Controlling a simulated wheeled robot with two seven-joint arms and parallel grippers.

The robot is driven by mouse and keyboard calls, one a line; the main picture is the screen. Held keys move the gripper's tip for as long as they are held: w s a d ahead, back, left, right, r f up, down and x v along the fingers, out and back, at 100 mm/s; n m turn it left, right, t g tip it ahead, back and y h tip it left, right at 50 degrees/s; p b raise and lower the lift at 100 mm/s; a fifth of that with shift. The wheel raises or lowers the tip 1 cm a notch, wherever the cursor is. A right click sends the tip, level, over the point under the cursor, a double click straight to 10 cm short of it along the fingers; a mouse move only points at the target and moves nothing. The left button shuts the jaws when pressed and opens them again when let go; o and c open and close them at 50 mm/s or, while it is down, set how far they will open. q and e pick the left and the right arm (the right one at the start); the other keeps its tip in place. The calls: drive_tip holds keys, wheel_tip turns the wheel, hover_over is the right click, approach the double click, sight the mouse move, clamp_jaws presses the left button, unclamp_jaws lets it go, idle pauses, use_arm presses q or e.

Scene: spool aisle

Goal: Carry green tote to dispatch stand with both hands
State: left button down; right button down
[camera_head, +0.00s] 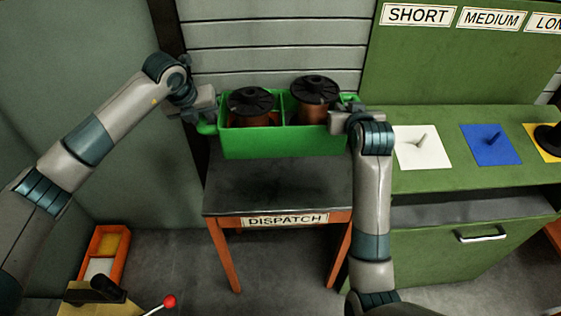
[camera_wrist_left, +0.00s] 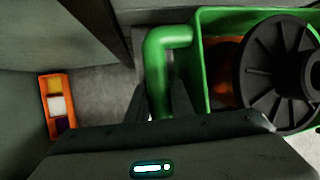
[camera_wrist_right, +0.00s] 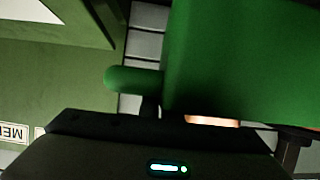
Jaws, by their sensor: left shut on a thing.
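The green tote (camera_head: 270,145) is a two-part box with a dark-flanged copper spool in each compartment, the left spool (camera_head: 251,102) and the right spool (camera_head: 314,90). It is level, over the back of the dispatch stand (camera_head: 240,190); whether its base touches the dark top I cannot tell. My left gripper (camera_head: 207,112) is shut on the tote's left handle, a green bar (camera_wrist_left: 158,75) between the fingers in the left wrist view. My right gripper (camera_head: 346,112) is at the tote's right end, by the right handle (camera_wrist_right: 130,80); its fingers are mostly hidden.
Right of the stand is a green bench with white (camera_head: 422,147), blue (camera_head: 490,145) and yellow pads under SHORT, MEDIUM and a third cut-off sign. An orange bin (camera_head: 105,255) and a red-knobbed lever (camera_head: 168,301) are low at left. The stand's front top is bare.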

use_arm(q)
drive_tip(key=shift+w+r, duration=0.2)
use_arm(e)
drive_tip(key=shift+w+r, duration=0.15)
drive_tip(key=shift+r, duration=0.1)
use_arm(q)
drive_tip(key=shift+f, duration=0.1)
use_arm(e)
drive_tip(key=shift+f, duration=0.1)
